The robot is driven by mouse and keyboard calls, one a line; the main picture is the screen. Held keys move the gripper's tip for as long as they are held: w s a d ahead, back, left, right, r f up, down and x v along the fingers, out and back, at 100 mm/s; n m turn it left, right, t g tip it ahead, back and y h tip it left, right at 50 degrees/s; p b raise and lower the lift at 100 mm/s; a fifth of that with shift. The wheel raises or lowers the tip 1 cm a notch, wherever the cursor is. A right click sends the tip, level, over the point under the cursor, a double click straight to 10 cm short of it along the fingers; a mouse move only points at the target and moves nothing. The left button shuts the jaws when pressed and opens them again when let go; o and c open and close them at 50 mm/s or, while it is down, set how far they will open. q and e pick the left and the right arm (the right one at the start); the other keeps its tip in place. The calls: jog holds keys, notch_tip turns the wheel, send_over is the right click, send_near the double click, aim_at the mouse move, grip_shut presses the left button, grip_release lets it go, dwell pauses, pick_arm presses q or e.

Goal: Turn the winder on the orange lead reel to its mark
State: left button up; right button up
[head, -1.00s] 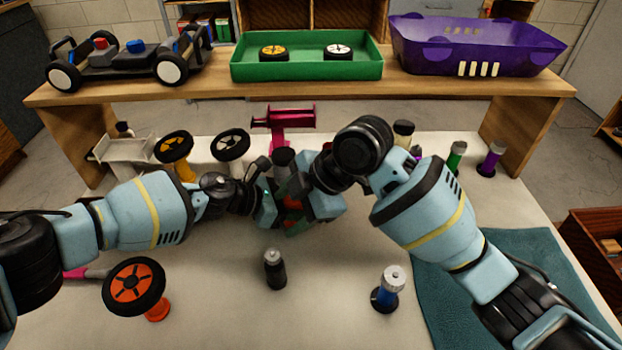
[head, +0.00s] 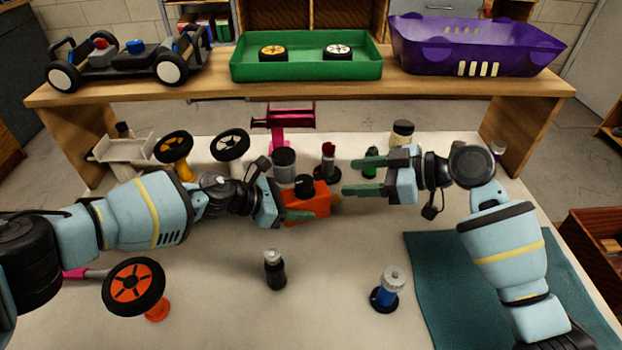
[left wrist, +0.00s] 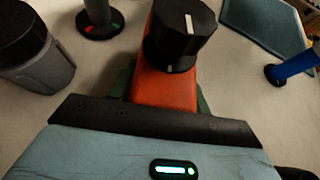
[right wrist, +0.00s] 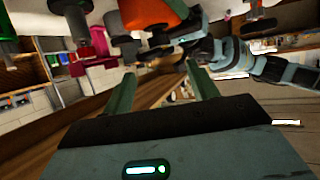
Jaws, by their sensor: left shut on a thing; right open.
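The orange lead reel (head: 308,203) is held above the table in my left gripper (head: 290,207), which is shut on its body. The black winder (head: 303,184) stands on top of the reel. In the left wrist view the winder (left wrist: 180,35) shows a white line on its top and a small white mark low on its near side; I cannot tell whether they line up. My right gripper (head: 355,176) is open and empty, a little right of the reel, fingers pointing toward it. The reel (right wrist: 150,14) also shows at the top of the right wrist view.
A dark-capped grey canister (head: 284,165) and a red-topped spool (head: 328,160) stand just behind the reel. A black bottle (head: 275,268) and a blue spool (head: 387,288) stand in front. A wheel on an orange stand (head: 135,285) is front left. A wooden shelf (head: 420,92) spans the back.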

aim_at(305, 181)
jog(key=x, duration=1.1)
jog(key=shift+c, duration=0.5)
jog(key=c, duration=0.9)
jog(key=shift+s+m+t+h, duration=0.15)
jog(key=shift+m+t+h, duration=0.25)
jog(key=shift+m+t, duration=0.4)
jog(key=o, duration=1)
